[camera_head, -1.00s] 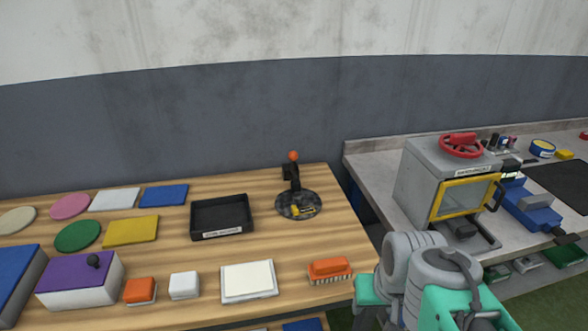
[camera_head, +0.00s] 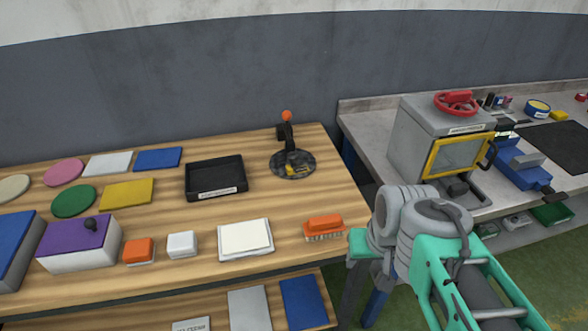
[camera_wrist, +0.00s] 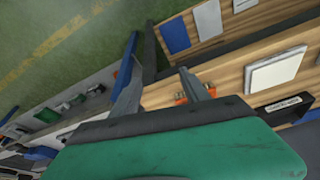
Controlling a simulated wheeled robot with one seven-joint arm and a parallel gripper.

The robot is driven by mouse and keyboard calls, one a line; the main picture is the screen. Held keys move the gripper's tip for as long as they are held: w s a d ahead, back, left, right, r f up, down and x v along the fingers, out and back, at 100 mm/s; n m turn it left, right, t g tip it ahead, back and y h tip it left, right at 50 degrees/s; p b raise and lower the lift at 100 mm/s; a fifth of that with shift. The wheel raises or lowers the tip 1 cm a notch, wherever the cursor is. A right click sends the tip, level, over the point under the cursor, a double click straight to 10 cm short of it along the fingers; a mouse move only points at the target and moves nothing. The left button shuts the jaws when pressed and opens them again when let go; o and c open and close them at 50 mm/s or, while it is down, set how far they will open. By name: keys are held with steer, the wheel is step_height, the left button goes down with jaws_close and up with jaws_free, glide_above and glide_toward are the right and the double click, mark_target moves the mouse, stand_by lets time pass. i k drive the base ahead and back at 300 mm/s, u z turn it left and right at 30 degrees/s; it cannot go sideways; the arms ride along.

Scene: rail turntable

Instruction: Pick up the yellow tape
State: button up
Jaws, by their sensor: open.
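A roll (camera_head: 538,108) in yellow and blue lies on the grey bench at the far right of the head view; it may be the yellow tape. A small yellow piece (camera_head: 291,170) also lies on the dark round turntable (camera_head: 305,160), too small to name surely. My gripper (camera_wrist: 160,88) is open in the wrist view, its two fingers spread apart. It points down past the wooden table's edge, and an orange brush shows partly behind one finger. I see nothing held between the fingers. Neither yellow thing shows clearly in the wrist view.
The wooden table holds a black tray (camera_head: 216,195), the orange brush (camera_head: 323,226), a white pad (camera_head: 245,238) and a purple-topped box (camera_head: 78,241). On the grey bench stand a grey machine (camera_head: 430,160) with a yellow-framed door and a blue vise (camera_head: 522,168). A gap separates the benches.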

mark_target(289, 171)
steer(key=u, duration=4.1)
steer(key=k, duration=1.55)
steer(key=z, duration=0.8)
